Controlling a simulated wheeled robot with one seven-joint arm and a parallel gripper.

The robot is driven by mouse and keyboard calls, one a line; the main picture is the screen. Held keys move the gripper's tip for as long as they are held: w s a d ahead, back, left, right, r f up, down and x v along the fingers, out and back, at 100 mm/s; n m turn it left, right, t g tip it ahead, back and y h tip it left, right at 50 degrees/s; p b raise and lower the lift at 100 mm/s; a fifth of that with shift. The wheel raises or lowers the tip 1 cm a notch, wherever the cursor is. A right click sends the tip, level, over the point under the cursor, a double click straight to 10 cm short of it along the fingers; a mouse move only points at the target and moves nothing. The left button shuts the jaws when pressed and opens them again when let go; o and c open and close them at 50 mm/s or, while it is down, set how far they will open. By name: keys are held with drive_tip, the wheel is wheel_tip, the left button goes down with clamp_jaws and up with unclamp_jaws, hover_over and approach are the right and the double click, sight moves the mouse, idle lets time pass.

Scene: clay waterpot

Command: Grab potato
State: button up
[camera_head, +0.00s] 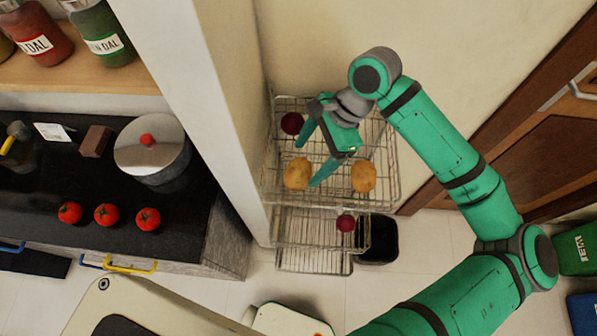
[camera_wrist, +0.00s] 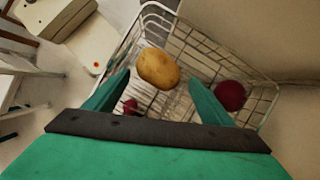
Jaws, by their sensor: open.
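Two brown potatoes lie in the top wire basket of a rack in the head view: a left potato (camera_head: 297,173) and a right potato (camera_head: 363,177). My gripper (camera_head: 308,162) is over the basket, its fingers spread and pointing toward the left potato. In the wrist view one potato (camera_wrist: 158,68), apparently the left one, appears ahead of and between the open fingertips (camera_wrist: 160,84). No grasp is visible, and the gripper is empty. The exact height gap to the potato cannot be told.
The wire basket (camera_head: 385,196) has raised wire sides. A dark red onion (camera_head: 292,123) lies in it near the left potato; another onion (camera_head: 345,223) is in a lower basket. A wall pillar (camera_head: 215,90) stands close left; a black bin (camera_head: 378,240) is below.

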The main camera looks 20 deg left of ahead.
sight(303, 169)
drive_tip(key=shift+x, duration=2.65)
drive_tip(key=shift+s+d, duration=0.1)
drive_tip(key=shift+s, duration=0.05)
drive_tip(key=shift+c, duration=0.2)
drive_tip(key=c, duration=0.9)
